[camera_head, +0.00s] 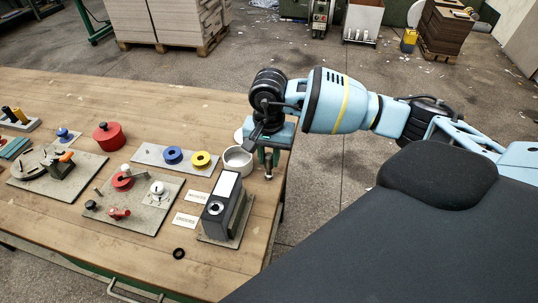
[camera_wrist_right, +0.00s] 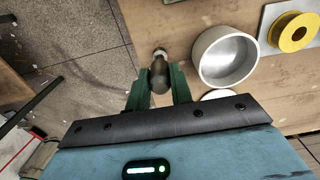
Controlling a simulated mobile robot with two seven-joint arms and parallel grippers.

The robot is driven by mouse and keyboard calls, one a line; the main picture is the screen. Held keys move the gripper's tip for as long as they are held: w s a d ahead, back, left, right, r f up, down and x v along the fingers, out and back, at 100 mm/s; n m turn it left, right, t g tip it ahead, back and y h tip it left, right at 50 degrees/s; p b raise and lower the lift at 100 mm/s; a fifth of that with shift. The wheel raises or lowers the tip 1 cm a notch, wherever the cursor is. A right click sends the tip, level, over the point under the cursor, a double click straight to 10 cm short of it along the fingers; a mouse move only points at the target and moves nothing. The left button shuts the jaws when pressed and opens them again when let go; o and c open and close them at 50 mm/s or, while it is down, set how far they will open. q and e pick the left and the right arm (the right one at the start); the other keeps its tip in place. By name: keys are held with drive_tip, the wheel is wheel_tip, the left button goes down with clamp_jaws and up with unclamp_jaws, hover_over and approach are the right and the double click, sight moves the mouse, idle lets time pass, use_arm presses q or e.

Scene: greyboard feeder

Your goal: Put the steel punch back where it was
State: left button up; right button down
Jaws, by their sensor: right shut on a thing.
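The steel punch (camera_wrist_right: 158,75) shows in the right wrist view as a short dark grey-brown cylinder with a brighter metal tip. My right gripper (camera_wrist_right: 160,88) is shut on it, one green finger on each side. In the head view the right gripper (camera_head: 268,167) points down at the table's right edge, just right of a white round bowl (camera_head: 238,161). The punch is hard to make out there between the fingers. In the right wrist view the bowl (camera_wrist_right: 224,56) is close beside the punch, apart from it. My left gripper is not in view.
A dark grey box (camera_head: 218,211) stands on a plate in front of the bowl. Blue (camera_head: 173,155) and yellow (camera_head: 201,159) rings lie on a grey strip to its left. A board with red parts (camera_head: 119,213) lies further left.

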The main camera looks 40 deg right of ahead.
drive_tip(key=shift+f, duration=0.1)
drive_tip(key=c, duration=1.2)
unclamp_jaws()
drive_tip(key=shift+c, duration=0.2)
wheel_tip(320, 180, up, 12)
drive_tip(key=shift+b, duration=0.3)
